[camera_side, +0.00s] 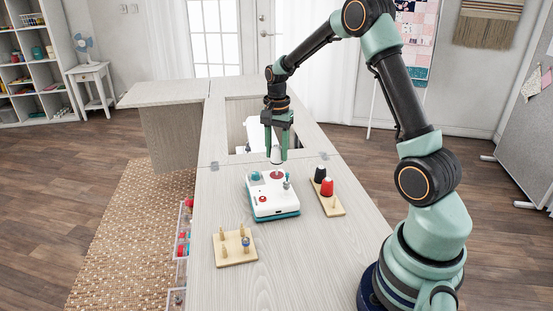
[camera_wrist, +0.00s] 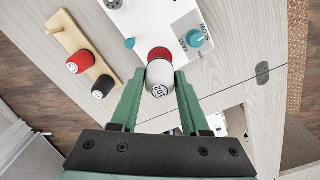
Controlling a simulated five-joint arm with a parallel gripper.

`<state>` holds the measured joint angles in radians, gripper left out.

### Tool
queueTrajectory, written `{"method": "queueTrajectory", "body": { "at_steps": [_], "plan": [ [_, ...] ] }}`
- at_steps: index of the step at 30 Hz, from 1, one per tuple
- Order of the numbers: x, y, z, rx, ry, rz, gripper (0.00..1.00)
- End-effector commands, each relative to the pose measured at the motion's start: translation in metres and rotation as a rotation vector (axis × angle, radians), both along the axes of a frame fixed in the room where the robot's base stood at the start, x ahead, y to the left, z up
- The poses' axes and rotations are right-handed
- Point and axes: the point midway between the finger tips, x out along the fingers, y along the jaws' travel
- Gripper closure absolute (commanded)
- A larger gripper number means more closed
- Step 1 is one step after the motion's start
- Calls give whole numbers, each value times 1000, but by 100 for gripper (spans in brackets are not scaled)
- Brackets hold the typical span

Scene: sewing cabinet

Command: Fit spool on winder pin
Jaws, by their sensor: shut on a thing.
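My gripper (camera_side: 277,152) is shut on a pale grey-white spool (camera_side: 276,156), held upright above the winder (camera_side: 264,208). The winder is a white box with a teal base and a red disc (camera_side: 277,175) on top. The spool is over the disc; whether its lower end touches the disc or sits around a pin is too small to tell. In the wrist view the spool (camera_wrist: 159,82), its end marked with a number, is between both fingers. It partly covers the red disc (camera_wrist: 158,54). The winder pin is hidden there.
A wooden rack (camera_side: 334,208) with a black spool (camera_side: 320,173) and a red spool (camera_side: 327,187) stands right of the winder. A wooden peg board (camera_side: 235,252) is at the front left. The cabinet opening (camera_side: 240,110) lies behind.

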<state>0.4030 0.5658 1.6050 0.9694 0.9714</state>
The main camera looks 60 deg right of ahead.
Motion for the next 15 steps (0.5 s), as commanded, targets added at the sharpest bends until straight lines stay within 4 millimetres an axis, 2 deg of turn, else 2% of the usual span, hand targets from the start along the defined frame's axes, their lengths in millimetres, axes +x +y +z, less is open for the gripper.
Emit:
{"method": "queueTrajectory", "body": {
  "at_steps": [15],
  "plan": [
    [0,0,-4,0,0,0,100]
  ]
}}
